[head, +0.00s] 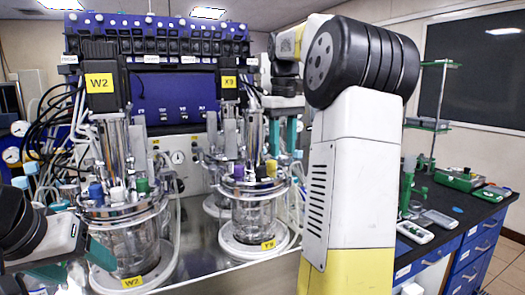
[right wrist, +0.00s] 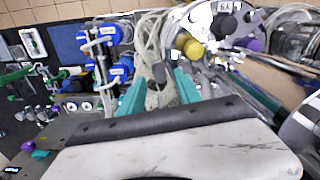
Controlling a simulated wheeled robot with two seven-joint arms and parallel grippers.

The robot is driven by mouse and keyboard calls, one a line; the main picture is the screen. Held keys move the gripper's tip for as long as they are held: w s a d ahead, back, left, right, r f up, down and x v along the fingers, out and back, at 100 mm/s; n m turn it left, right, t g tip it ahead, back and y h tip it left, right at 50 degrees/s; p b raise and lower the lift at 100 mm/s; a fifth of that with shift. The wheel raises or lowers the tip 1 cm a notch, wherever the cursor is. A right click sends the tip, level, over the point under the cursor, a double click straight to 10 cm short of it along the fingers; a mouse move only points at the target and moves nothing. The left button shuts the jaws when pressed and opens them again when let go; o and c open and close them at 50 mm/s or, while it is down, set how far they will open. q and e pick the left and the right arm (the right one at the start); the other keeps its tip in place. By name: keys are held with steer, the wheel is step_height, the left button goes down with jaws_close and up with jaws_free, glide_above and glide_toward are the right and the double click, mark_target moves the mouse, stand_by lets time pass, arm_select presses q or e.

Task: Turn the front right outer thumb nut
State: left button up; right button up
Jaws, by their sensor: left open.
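The left bioreactor (head: 125,243), labelled W2, stands nearer. Small fittings line both head-plate rims; I cannot single out the front right outer thumb nut. My left gripper (head: 75,263) is open, its teal fingers low beside the W2 vessel. My right gripper (head: 283,132) has its teal fingers behind and right of the Y9 vessel. In the right wrist view its fingers (right wrist: 157,92) are apart, with pale tubing beyond. The yellow cap (right wrist: 193,50) shows past them.
Dark control towers and a blue panel (head: 172,97) stand behind the vessels, with cables at the left. Loose tubing hangs around both vessels. A black side bench (head: 465,215) with green items stands at the right. My right arm hides part of the view.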

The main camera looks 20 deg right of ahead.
steer(key=shift+f, duration=0.85)
jaws_close()
